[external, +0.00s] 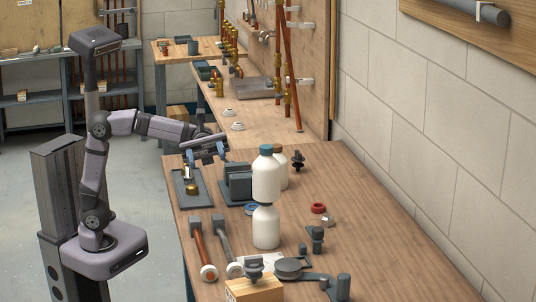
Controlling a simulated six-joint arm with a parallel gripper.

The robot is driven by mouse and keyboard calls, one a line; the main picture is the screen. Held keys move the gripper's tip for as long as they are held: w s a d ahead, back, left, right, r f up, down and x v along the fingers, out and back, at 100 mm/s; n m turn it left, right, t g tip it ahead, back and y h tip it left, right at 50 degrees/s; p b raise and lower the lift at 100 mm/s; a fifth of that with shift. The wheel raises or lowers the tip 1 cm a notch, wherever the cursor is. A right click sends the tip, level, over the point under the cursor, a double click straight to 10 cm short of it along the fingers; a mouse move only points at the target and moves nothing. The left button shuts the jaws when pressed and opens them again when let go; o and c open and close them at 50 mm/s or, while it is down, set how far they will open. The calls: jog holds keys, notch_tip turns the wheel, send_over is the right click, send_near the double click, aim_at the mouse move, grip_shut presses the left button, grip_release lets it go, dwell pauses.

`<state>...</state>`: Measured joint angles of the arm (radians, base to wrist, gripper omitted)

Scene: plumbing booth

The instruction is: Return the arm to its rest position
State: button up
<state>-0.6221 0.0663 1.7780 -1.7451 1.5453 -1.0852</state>
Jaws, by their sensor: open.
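My arm stands at the left on a dark column, its forearm stretched out to the right. My gripper (206,156) is open and hangs above the far left part of the wooden workbench (375,225). Nothing shows between its fingers, though they are small in this view. Below it is a dark tray (184,196) with a brass fitting (192,188) on it. A grey block-like device (238,181) stands close to the right of the gripper; I cannot tell the exact gap.
White bottles (266,180) stand mid-bench. Two long-handled tools (199,248) lie at the front left near a cardboard box (254,291). A red ring (318,208) lies to the right. Copper pipes (289,70) run up the back panel. The bench's right side is clear.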

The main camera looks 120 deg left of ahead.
jog(key=s+d+f+m+g+y+p, duration=0.1)
jog(key=s+d+f+m+g+y, duration=0.3)
jog(key=f, duration=0.8)
jog(key=s+d+f+m+g+y+p, duration=0.1)
jog(key=s+d+f+m+g, duration=0.3)
jog(key=f, duration=0.7)
jog(key=s+a+f+m+g+y+p, duration=0.25)
jog(key=s+f+m+y, duration=0.25)
jog(key=s+f+m, duration=0.25)
jog(key=s+a+f+m+g+y+p, duration=0.1)
jog(key=s+a+f+m+g+y, duration=0.15)
jog(key=s+f+m+y, duration=0.4)
notch_tip(320, 180, up, 17)
jog(key=a+m+h+p, duration=0.1)
jog(key=p, duration=1.7)
jog(key=shift+s+a+m+p, duration=0.15)
jog(key=shift+s+m+p, duration=0.15)
jog(key=shift+s+p, duration=0.05)
